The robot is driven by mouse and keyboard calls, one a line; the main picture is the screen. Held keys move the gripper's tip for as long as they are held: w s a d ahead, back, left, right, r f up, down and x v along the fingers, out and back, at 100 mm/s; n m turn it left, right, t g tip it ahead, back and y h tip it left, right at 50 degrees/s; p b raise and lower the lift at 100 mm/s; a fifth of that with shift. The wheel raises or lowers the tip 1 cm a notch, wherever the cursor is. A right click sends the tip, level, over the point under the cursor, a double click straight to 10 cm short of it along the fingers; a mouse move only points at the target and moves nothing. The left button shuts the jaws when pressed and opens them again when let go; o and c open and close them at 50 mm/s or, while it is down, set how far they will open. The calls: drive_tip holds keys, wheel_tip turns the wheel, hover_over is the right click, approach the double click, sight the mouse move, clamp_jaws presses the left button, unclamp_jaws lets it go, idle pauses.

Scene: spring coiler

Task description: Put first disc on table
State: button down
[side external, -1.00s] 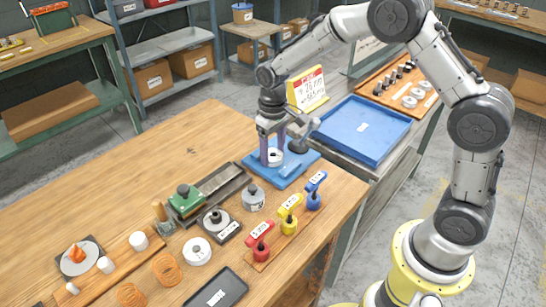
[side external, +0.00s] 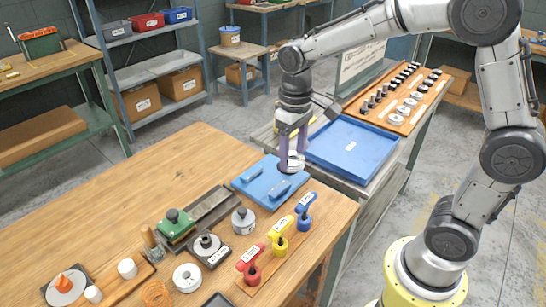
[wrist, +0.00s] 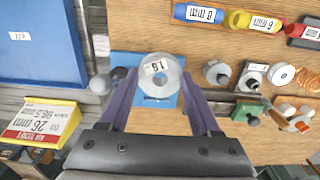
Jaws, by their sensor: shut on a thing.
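In the wrist view the disc (wrist: 176,75) sits between the purple fingers of my gripper (wrist: 158,88) and bears a white label that seems to read 19. The disc looks raised, but its exact height over the table is hard to tell. The wooden table (side external: 130,185) lies below and to the left.
An empty blue tray (side external: 352,146) lies on the grey bench to the right, beside a board of discs and posts (side external: 405,97). Red (side external: 250,265), yellow (side external: 280,235) and blue (side external: 305,212) tools stand near the table's right edge. The table's back left is clear.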

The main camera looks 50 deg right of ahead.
drive_tip(key=s+d+m, duration=0.3)
drive_tip(key=s+m, duration=0.1)
drive_tip(key=s, duration=1.7)
hover_over(324, 205)
wheel_tip(324, 205, down, 9)
drive_tip(key=shift+s, duration=0.15)
drive_tip(key=shift+f, duration=1.6)
drive_tip(key=shift+f, duration=0.15)
drive_tip(key=shift+c, duration=0.5)
unclamp_jaws()
